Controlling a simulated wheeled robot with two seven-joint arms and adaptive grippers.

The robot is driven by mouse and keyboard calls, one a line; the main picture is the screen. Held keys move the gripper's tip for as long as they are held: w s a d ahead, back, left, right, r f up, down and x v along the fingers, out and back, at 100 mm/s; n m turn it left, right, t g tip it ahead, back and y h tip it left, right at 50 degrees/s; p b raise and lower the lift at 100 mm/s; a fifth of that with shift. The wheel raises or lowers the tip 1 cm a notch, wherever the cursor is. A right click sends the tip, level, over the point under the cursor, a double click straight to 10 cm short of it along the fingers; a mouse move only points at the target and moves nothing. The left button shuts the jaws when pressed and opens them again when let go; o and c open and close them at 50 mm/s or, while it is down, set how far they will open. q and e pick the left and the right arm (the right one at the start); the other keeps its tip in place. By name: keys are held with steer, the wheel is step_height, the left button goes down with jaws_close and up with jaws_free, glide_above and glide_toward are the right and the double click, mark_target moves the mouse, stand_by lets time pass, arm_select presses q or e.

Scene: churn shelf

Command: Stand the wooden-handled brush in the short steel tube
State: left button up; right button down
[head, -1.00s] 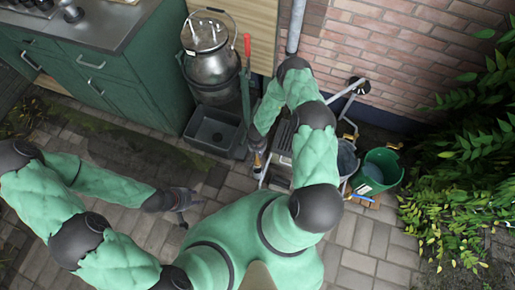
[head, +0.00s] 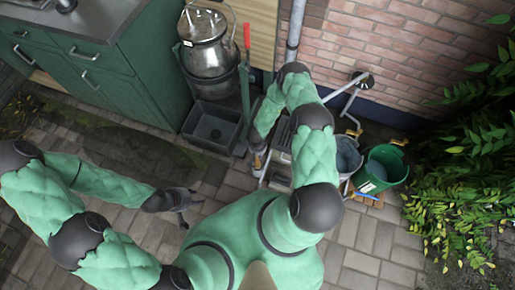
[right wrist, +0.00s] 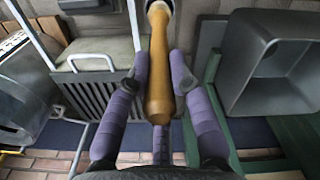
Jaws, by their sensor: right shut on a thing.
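The wooden-handled brush (right wrist: 160,60) shows in the right wrist view as a tan handle, its thick rounded end towards me. A pale ring with a dark centre shows at its far end at the top edge; I cannot tell whether it belongs to the brush or to a tube. My right gripper (right wrist: 158,82) is shut on the handle, a purple finger on each side. In the head view this gripper (head: 259,166) is low beside the metal frame, partly hidden by my arm. My left gripper (head: 190,208) is open and empty above the paving. I cannot make out the short steel tube for certain.
A grey basin (head: 196,140) stands left of my right gripper, below a steel churn (head: 207,55). A ribbed grey panel (right wrist: 95,98) lies left of the brush. A green bucket (head: 372,183) and a grey bucket (head: 347,155) stand at right. The front paving is clear.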

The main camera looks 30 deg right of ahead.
mark_target(258, 159)
steer(key=shift+f+b, duration=0.55)
steer(key=shift+f, duration=3.15)
steer(key=c, duration=1)
jaws_free()
